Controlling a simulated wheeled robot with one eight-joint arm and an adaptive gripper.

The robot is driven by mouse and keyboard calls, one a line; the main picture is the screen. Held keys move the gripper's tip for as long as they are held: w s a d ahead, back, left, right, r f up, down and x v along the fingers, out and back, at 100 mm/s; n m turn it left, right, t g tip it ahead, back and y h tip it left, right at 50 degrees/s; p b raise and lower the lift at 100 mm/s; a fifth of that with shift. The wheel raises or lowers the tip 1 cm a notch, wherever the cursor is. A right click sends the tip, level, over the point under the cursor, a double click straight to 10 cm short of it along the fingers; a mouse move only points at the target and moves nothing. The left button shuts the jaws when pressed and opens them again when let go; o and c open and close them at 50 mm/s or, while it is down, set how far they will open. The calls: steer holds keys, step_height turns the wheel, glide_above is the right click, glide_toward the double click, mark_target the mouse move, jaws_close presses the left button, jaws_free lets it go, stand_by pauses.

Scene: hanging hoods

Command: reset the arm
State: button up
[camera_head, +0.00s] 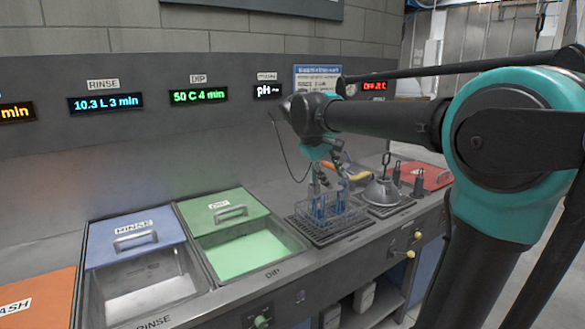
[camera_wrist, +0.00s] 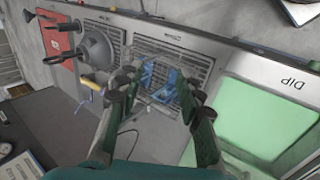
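My gripper (camera_head: 330,183) hangs from my arm above the wire basket (camera_head: 300,222), with its fingers pointing down. In the wrist view my gripper (camera_wrist: 157,84) has its two dark green fingers spread apart, and no object is clamped between them. Blue pieces (camera_wrist: 160,82) in the basket show between and beyond the fingertips. I cannot tell how much height lies between the fingertips and the basket. My arm reaches in from the right of the head view.
The basket stands on a drain grate (camera_wrist: 205,64). Left of it are the open green DIP tank (camera_head: 245,255) and the RINSE tank (camera_head: 145,290). Right of it stand a metal cone-shaped hood (camera_head: 381,191), dark upright pieces (camera_head: 418,186) and a red lid (camera_head: 436,177).

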steer(key=s+d+f+m+y, duration=0.2)
steer(key=s+d+f+m, duration=0.1)
steer(key=s+f, duration=0.7)
steer(key=s+d+f+m+y, duration=0.2)
steer(key=s+f, duration=0.9)
steer(key=f, duration=0.8)
steer(key=shift+d+f+m+t+y, duration=0.15)
steer(key=shift+d+m+t+y, duration=0.25)
steer(key=shift+d, duration=0.7)
